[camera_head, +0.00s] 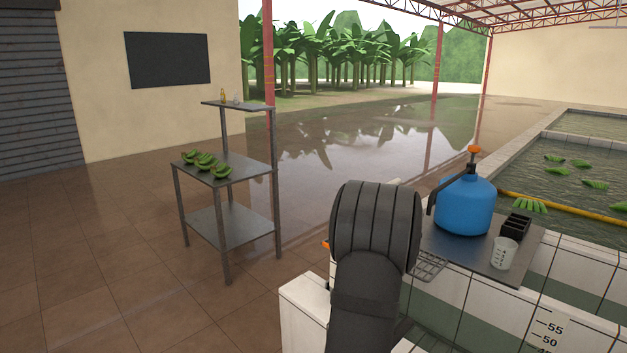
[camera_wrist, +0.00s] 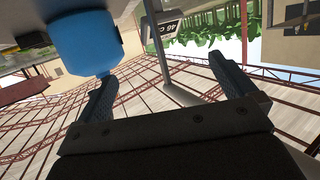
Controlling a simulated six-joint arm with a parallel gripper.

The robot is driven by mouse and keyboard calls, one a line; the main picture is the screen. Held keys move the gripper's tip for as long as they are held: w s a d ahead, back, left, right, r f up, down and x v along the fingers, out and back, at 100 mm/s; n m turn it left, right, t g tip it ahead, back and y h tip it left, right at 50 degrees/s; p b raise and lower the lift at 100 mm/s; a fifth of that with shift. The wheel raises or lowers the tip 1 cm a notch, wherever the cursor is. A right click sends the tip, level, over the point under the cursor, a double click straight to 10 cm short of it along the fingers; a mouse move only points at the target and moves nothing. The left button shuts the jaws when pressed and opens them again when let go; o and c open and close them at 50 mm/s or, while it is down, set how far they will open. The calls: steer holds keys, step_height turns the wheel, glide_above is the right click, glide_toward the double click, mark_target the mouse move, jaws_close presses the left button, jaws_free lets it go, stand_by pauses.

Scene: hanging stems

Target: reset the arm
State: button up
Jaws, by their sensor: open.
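My gripper (camera_wrist: 162,70) shows in the wrist view with its two dark fingers spread apart and nothing between them. The wrist view is tilted, with roof trusses filling its lower part. In the camera_head view my dark arm stands at the bottom middle, and the gripper itself cannot be made out there. A blue tank (camera_head: 465,205) with an orange top stands on a grey shelf (camera_head: 440,243), just right of my arm. The same blue tank (camera_wrist: 85,40) shows beyond the left finger in the wrist view, apart from it as far as I can tell.
A black holder (camera_head: 515,227) and a clear measuring cup (camera_head: 503,253) stand beside the tank. Tiled water basins (camera_head: 590,180) with floating green bunches lie to the right. A metal rack (camera_head: 230,168) with green bananas (camera_head: 207,163) stands left. The floor between rack and arm is clear.

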steer(key=shift+s+a+r, duration=0.1)
steer(key=shift+s+a, duration=0.05)
steer(key=shift+s, duration=0.25)
steer(key=shift+w, duration=0.15)
steer(key=x, duration=0.5)
steer(key=s+a+m+g+y, duration=0.1)
steer(key=s+g, duration=0.4)
steer(key=s, duration=0.9)
steer(key=s+a+f+m+g+y, duration=0.1)
steer(key=s+a+m+g, duration=0.2)
steer(key=s, duration=1.1)
steer(key=s+a+m+g+y, duration=0.1)
steer(key=s+a+m+g, duration=0.2)
steer(key=s+g, duration=0.5)
steer(key=shift+s+f+m, duration=0.15)
steer(key=shift+s+m, duration=0.05)
steer(key=shift+s, duration=1.55)
steer(key=shift+s+f+m, duration=0.1)
steer(key=shift+s+m, duration=0.1)
steer(key=shift+s, duration=1.6)
steer(key=shift+w+a+n, duration=0.2)
steer(key=shift+w+n, duration=0.05)
steer(key=shift+n, duration=0.35)
steer(key=shift+w+a+n, duration=0.15)
steer(key=shift+w+n, duration=0.05)
steer(key=shift+n, duration=0.4)
